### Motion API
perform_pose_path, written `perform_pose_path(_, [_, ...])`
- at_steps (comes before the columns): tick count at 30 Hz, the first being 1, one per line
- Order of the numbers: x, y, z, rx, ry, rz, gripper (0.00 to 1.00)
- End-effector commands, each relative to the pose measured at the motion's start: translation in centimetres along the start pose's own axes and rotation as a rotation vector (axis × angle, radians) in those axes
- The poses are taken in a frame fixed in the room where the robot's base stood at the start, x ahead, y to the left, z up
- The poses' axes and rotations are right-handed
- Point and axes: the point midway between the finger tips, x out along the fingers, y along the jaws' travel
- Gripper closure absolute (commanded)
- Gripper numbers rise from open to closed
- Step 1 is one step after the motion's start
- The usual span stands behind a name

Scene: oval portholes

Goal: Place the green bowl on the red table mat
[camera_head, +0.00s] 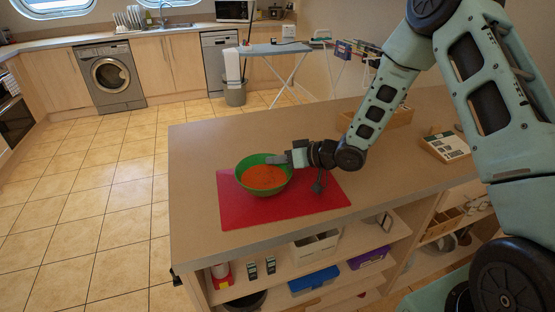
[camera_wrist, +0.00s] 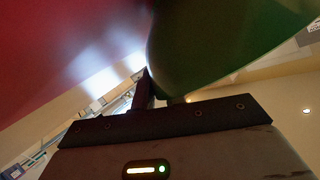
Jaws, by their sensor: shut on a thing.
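The green bowl (camera_head: 263,191) has an orange-red inside and sits upright over the left part of the red table mat (camera_head: 310,201) on the counter. In the head view I cannot tell whether its base touches the mat or is just above it. My gripper (camera_head: 289,158) reaches in from the right and is shut on the bowl's rim at its back right. In the wrist view, the green bowl (camera_wrist: 225,40) fills the upper right, and the red mat (camera_wrist: 60,45) fills the upper left. My gripper (camera_wrist: 150,85) shows dark fingers at the bowl's edge.
The wooden counter (camera_head: 205,150) has free room left of and behind the mat. A wooden tray (camera_head: 398,118) and a box (camera_head: 446,147) stand further right. Open shelves with boxes lie below the counter's front edge.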

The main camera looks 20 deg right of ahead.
Motion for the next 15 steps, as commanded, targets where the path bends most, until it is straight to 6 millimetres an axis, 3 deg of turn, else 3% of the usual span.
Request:
perform_pose_path(6, [0.12,0.06,0.13,0.0,0.002,-0.001,1.0])
perform_pose_path(7, [0.07,0.06,0.14,0.0,0.0,0.0,0.79])
perform_pose_path(9, [0.06,0.05,0.12,0.0,0.0,0.0,0.65])
perform_pose_path(15, [0.06,0.04,0.12,0.0,-0.001,0.0,0.65])
